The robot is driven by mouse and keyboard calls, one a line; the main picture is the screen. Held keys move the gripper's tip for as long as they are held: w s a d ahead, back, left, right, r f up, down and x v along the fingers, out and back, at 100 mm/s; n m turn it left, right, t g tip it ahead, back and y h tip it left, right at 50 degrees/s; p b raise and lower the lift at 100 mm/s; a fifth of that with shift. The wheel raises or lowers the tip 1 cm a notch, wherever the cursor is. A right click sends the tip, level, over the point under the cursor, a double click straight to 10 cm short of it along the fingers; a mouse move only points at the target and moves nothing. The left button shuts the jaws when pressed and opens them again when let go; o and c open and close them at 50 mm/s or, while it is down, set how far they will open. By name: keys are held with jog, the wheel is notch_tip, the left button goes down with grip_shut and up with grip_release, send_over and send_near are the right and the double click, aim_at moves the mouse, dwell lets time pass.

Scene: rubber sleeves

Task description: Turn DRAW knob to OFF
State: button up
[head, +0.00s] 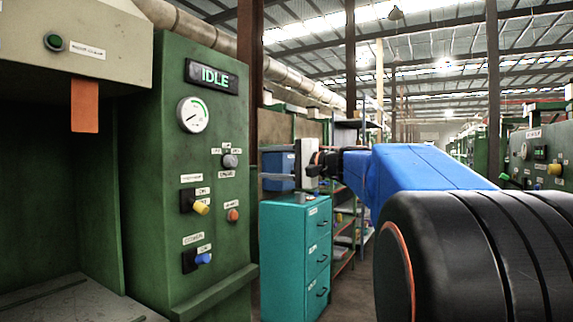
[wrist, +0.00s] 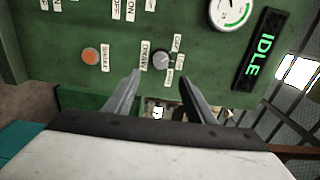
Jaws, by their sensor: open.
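The grey knob (head: 230,161) sits on the upper right of the green machine panel, above a small label plate. In the wrist view the grey knob (wrist: 163,59) lies ahead, between and beyond the fingertips, and the plate beside it seems to read DRAW. Two small position labels flank it; their words and the knob's pointing direction are too small to read surely. My gripper (head: 264,163) is right of the panel in the head view, fingers toward it. In the wrist view my gripper (wrist: 160,77) is open and empty, apart from the knob.
The panel also carries a gauge (head: 193,115), an IDLE display (head: 211,77), an orange button (head: 233,215), a yellow knob (head: 201,208) and a blue knob (head: 203,258). A teal drawer cabinet (head: 296,255) stands below my gripper, with a blue box (head: 278,168) behind.

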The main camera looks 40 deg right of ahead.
jog(key=shift+v, duration=3)
jog(key=s+a+f+n+g+h, duration=0.15)
jog(key=s+a+f+g, duration=0.25)
jog(key=a+f, duration=0.65)
jog(key=s+a+f+n+g, duration=0.35)
jog(key=a+f, duration=0.35)
jog(key=f, duration=0.6)
jog(key=s+f+n+g+h, duration=0.4)
jog(key=s+f+n+h, duration=0.2)
jog(key=s+f, duration=1.2)
notch_tip(320, 180, down, 4)
jog(key=shift+s+a+f+n, duration=0.1)
jog(key=shift+s+a+n, duration=0.15)
jog(key=shift+n, duration=0.65)
